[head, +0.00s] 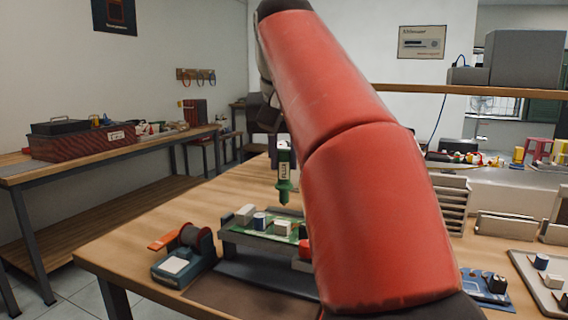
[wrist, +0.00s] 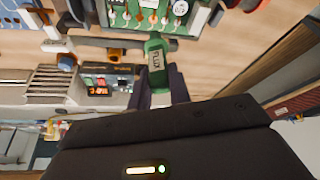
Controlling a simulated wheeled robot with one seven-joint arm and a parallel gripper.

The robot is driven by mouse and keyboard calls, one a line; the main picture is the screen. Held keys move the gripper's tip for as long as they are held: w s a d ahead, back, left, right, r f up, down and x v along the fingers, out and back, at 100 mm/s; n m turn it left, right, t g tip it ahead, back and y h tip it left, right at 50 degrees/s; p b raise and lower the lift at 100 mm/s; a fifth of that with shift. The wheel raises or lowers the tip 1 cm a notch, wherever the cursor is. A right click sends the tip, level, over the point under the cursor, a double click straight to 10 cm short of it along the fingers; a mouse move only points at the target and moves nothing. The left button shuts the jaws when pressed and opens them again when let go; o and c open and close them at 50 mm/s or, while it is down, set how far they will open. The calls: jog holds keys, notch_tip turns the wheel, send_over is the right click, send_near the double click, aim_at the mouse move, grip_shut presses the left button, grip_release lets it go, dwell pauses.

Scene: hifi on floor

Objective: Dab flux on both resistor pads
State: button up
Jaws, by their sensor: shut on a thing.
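A green dispenser (head: 285,170) labelled FLUX hangs upright, tip down, in my gripper (head: 282,148), which is mostly hidden behind my red arm. The flux dispenser also shows in the wrist view (wrist: 155,62), with my dark gripper (wrist: 158,98) shut on it. Its tip is above the green circuit board (head: 262,231), with a visible gap between them. The board lies in a grey holder (head: 228,237) and carries several parts, white, blue and red. The board shows at the top of the wrist view (wrist: 135,22). I cannot make out the two resistor pads.
A solder spool (head: 195,238) on a blue stand is left of the holder. Grey racks (head: 453,200) and a tray of small parts (head: 530,262) stand to the right. My arm hides the middle of the bench. Bare wood lies behind the board at left.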

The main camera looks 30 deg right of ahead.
jog(key=shift+r, duration=0.4)
jog(key=shift+s+d+f+b, duration=0.2)
jog(key=shift+s+f+b, duration=0.1)
jog(key=shift+f+b, duration=0.25)
jog(key=shift+s+d+f+b, duration=0.3)
jog(key=shift+f+b, duration=0.2)
jog(key=shift+f, duration=0.15)
jog(key=shift+s+d+f+b, duration=0.15)
jog(key=shift+s+f+b, duration=0.15)
jog(key=shift+f+b, duration=0.25)
jog(key=shift+p, duration=0.45)
jog(key=shift+f, duration=0.55)
dwell(1.6)
